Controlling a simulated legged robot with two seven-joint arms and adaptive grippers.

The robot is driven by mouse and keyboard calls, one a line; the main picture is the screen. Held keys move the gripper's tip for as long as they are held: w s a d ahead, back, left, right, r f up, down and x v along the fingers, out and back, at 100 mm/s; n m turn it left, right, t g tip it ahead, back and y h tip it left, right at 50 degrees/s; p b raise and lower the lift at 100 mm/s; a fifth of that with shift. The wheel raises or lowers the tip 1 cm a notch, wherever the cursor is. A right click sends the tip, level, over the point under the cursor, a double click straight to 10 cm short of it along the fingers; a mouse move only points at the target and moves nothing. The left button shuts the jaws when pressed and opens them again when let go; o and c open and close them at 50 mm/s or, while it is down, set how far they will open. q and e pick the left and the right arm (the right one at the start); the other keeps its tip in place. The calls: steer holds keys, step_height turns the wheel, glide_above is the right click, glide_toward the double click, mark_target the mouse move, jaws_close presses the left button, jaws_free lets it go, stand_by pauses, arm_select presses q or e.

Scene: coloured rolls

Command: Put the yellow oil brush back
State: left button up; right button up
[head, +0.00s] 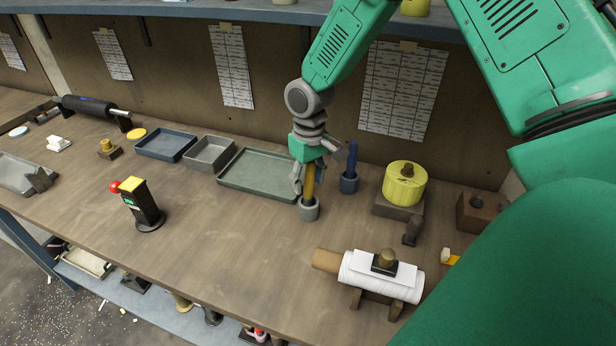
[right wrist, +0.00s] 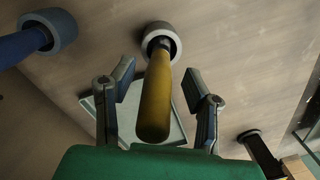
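The yellow oil brush (head: 309,183) stands in a small grey round holder (head: 309,210) on the table. In the right wrist view its yellow handle (right wrist: 155,100) points toward the camera, with its far end inside the holder (right wrist: 164,33). My right gripper (head: 314,172) is above the holder with its fingers on either side of the handle. The right wrist view shows both fingers (right wrist: 158,80) apart, with a gap between each finger and the handle. The brush's lower end is hidden inside the holder. My left gripper is not in view.
A blue brush (head: 352,157) stands in its own holder (head: 349,184) just to the right. A green-grey tray (head: 255,174) lies close on the left. The table front of the holder is clear.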

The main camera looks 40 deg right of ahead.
steer(key=shift+s+a+r, duration=0.35)
steer(key=shift+a+r, duration=0.05)
steer(key=shift+r, duration=0.05)
steer(key=shift+w+r, duration=0.1)
steer(key=shift+r, duration=0.1)
steer(key=r, duration=0.6)
steer(key=d+r, duration=0.1)
steer(key=r, duration=0.3)
steer(key=shift+w+r, duration=0.1)
steer(key=shift+w, duration=0.05)
steer(key=shift+a+r, duration=0.2)
steer(key=shift+r, duration=0.4)
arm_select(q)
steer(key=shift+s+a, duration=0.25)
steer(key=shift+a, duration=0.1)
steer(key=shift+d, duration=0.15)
arm_select(e)
steer(key=shift+d, duration=0.2)
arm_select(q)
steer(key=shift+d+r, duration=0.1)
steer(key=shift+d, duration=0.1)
arm_select(e)
steer(key=shift+d+f, duration=0.15)
steer(key=shift+d, duration=0.05)
steer(key=shift+a, duration=0.1)
